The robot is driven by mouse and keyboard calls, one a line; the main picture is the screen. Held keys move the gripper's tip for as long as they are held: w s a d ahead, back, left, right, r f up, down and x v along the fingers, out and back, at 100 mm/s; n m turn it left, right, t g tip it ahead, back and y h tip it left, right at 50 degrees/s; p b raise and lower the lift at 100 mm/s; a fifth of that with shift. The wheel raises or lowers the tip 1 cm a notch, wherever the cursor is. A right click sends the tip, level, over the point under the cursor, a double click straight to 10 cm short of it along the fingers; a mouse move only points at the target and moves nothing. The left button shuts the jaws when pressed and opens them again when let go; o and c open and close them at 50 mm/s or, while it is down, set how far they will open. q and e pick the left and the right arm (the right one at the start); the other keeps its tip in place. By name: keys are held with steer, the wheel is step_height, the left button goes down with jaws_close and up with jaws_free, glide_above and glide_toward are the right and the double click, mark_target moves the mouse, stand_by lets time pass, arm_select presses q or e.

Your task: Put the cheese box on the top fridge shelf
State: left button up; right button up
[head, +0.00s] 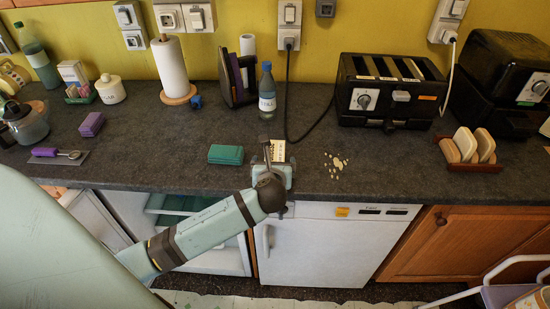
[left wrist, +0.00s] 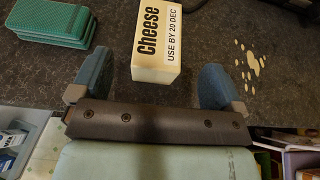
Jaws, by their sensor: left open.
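The cheese box (head: 278,150) is a cream box with dark lettering, lying on the dark countertop near its front edge. In the left wrist view the cheese box (left wrist: 157,45) reads "Cheese, USE BY 20 DEC". My left gripper (head: 271,166) is open at the counter's front edge. In the left wrist view its blue fingers (left wrist: 154,78) stand wide apart, one on each side of the box's near end, with gaps on both sides. The fridge (head: 222,262) is under the counter at left, open, with teal parts inside. My arm hides part of it. My right gripper is out of view.
A teal box stack (head: 226,154) lies left of the cheese box, and pale crumbs (head: 336,163) lie to its right. A blue bottle (head: 267,90), a toaster (head: 390,90) and a toast rack (head: 470,150) stand on the counter. A white dishwasher (head: 320,250) is beside the fridge.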

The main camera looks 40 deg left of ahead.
mark_target(275, 151)
arm_select(q)
steer(key=x, duration=0.6)
steer(key=shift+w+a+f, duration=0.2)
steer(key=shift+w, duration=0.1)
steer(key=c, duration=1)
steer(key=shift+c, duration=0.8)
steer(key=shift+r, duration=0.15)
